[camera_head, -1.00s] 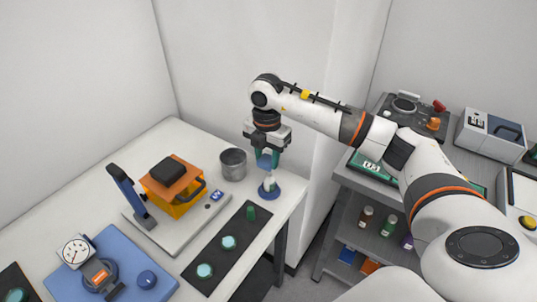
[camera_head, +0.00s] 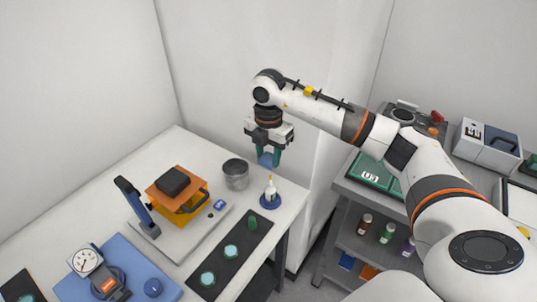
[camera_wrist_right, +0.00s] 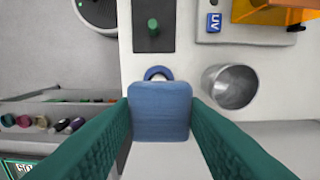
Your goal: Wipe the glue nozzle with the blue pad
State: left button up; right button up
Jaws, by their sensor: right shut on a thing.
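The blue pad (camera_wrist_right: 160,110) is between the green fingers of my right gripper (camera_head: 268,158), which is shut on it. The pad also shows in the head view (camera_head: 266,160) as a small blue patch. The glue bottle (camera_head: 270,189) stands upright with its pale nozzle (camera_head: 270,179) pointing up, in a round blue holder (camera_head: 270,202) at the table's right end. My right gripper is above the bottle, and the pad looks apart from the nozzle. In the right wrist view the pad hides most of the bottle; part of the blue holder (camera_wrist_right: 158,72) shows. My left gripper is not in view.
A grey metal cup (camera_head: 236,175) stands just left of the bottle. An orange-and-black device (camera_head: 178,194) sits on a grey plate. A grey shelf cart (camera_head: 345,215) stands to the right.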

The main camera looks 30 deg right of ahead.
jog(key=shift+f, duration=0.15)
dwell(0.3)
jog(key=shift+d+f+b, duration=0.2)
jog(key=shift+f+b, duration=0.6)
jog(key=shift+f, duration=0.25)
jog(key=shift+d+f+b, duration=0.2)
jog(key=shift+f+b, duration=0.55)
jog(key=shift+f, duration=0.25)
jog(key=shift+f, duration=0.35)
jog(key=shift+a, duration=0.4)
jog(key=shift+d, duration=0.1)
jog(key=shift+d, duration=0.6)
jog(key=shift+a, duration=0.2)
jog(key=shift+a, duration=0.5)
jog(key=shift+d, duration=0.15)
